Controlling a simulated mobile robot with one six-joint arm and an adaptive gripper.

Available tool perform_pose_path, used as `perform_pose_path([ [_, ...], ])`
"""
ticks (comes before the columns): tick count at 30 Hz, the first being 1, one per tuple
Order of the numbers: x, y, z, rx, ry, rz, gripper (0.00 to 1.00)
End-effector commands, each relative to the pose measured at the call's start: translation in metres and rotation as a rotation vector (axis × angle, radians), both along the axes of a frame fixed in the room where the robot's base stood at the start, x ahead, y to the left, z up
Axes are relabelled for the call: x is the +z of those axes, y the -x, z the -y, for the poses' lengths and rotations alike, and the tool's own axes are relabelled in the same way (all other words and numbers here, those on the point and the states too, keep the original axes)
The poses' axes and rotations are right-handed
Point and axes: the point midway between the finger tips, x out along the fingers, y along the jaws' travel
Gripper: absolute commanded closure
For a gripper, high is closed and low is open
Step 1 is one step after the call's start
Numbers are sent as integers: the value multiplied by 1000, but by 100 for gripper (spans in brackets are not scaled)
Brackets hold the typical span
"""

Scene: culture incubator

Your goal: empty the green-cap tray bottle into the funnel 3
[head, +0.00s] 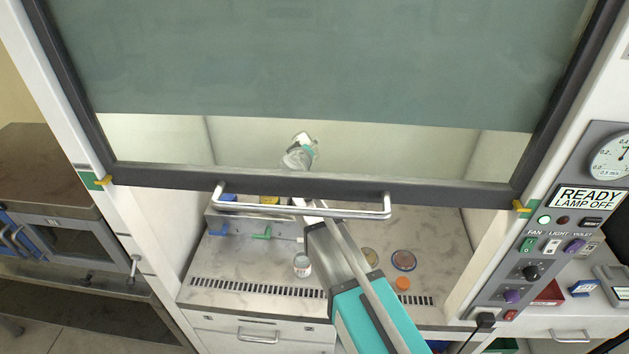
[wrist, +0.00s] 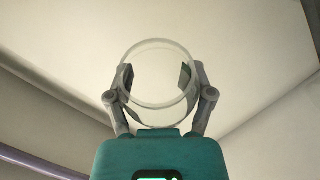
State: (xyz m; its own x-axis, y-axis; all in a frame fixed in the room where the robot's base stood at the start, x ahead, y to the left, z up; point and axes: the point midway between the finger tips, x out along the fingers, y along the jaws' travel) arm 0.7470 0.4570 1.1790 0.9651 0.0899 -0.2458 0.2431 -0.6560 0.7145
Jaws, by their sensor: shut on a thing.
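My gripper (head: 304,148) is raised inside the cabinet, seen through the gap between the sash's green-grey panel and its dark lower frame. It is shut on a clear bottle (head: 294,160). In the wrist view the bottle (wrist: 160,75) is a clear round outline between the two fingers of my gripper (wrist: 160,82). I cannot make out a cap or any liquid in it. Below, at the back left, is a grey rack (head: 240,216) with blue and yellow pieces on top and blue and green taps under it. Its right end is partly hidden by my arm; I cannot make out funnel 3.
The sash handle (head: 300,210) crosses in front of the opening. A white-labelled jar (head: 302,265), an orange cap (head: 402,283) and a reddish dish (head: 403,260) stand on the cabinet floor. Bare floor lies at the right. A control panel (head: 555,240) is outside, right.

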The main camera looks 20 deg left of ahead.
Motion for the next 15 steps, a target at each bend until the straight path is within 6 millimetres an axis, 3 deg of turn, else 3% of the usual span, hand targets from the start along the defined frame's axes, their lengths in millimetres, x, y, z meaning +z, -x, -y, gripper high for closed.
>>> perform_pose_path([
  [15, 1, 1, 2, 0, -59, 38, 84],
])
